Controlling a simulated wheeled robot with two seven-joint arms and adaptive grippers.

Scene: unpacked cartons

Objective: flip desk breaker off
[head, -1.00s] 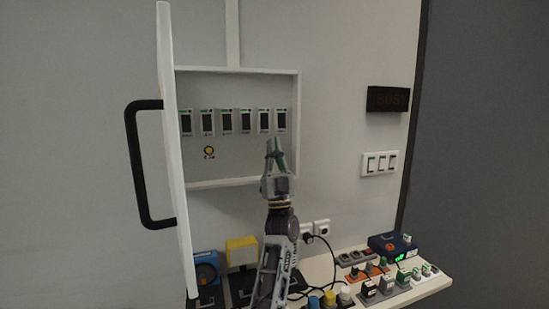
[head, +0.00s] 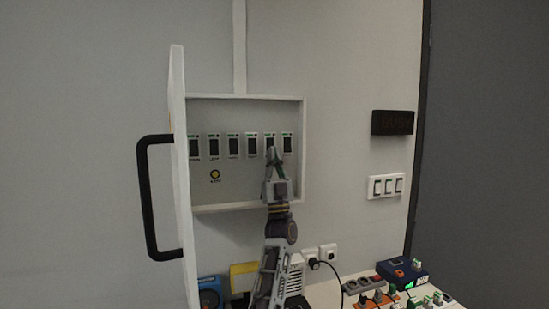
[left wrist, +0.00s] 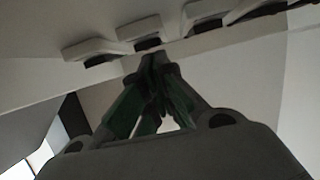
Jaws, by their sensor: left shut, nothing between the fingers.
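A white breaker box (head: 245,207) is on the wall, its door (head: 180,180) swung open at the left. Inside is a row of several breakers with dark rockers, such as the one at the far left (head: 195,147); their labels are too small to read. My left gripper (head: 272,151) is shut and empty, pointing up at the lower part of the breaker second from the right (head: 270,140). In the left wrist view its closed fingertips (left wrist: 152,62) are just below the row of breakers (left wrist: 140,30). I cannot tell whether they touch. My right gripper is out of view.
A black door handle (head: 148,200) juts out to the left. Wall switches (head: 386,186) and a dark display (head: 393,122) are at the right. A cluttered bench (head: 330,293) is below.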

